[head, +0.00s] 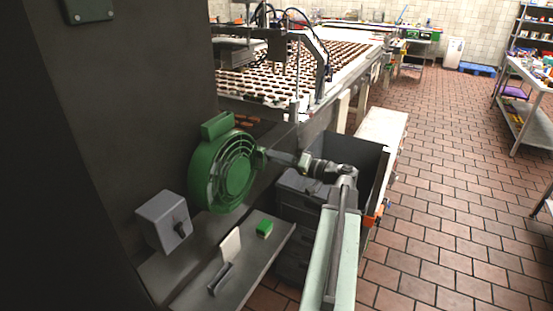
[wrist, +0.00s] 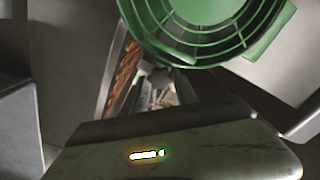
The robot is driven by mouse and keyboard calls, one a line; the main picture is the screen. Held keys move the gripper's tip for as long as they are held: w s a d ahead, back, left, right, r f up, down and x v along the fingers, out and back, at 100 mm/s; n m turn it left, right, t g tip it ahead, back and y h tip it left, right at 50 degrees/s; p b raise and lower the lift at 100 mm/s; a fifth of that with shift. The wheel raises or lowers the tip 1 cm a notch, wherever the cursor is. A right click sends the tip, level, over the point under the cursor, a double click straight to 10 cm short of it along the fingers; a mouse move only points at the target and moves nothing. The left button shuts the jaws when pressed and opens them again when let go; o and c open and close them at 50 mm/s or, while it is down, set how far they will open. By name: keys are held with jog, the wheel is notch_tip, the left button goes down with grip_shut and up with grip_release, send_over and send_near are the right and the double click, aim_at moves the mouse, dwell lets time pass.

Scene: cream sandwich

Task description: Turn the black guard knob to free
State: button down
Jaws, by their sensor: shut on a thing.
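The round green guard (head: 225,170) with its ringed grille stands on the side of the dark machine. In the wrist view the guard (wrist: 215,45) fills the top, its rim close to the fingertips. My gripper (head: 263,157) reaches in from the right to the guard's right rim. It is shut at the black guard knob, which is hidden behind the fingers, so its angle cannot be told. In the wrist view my gripper (wrist: 156,77) is partly dark.
A grey switch box (head: 160,215) with a small black knob is on the machine's lower left. A shelf (head: 215,290) below the guard bears a green block (head: 264,228), a cream piece and a dark handled tool. Grey bins stand beneath my arm.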

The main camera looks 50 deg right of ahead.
jog(key=shift+f+n, duration=0.15)
jog(key=shift+n, duration=0.45)
jog(key=c, duration=1)
grip_release()
jog(key=shift+o, duration=0.2)
jog(key=shift+s, duration=0.15)
jog(key=v, duration=0.7)
jog(key=shift+s, duration=0.3)
jog(key=shift+d, duration=0.1)
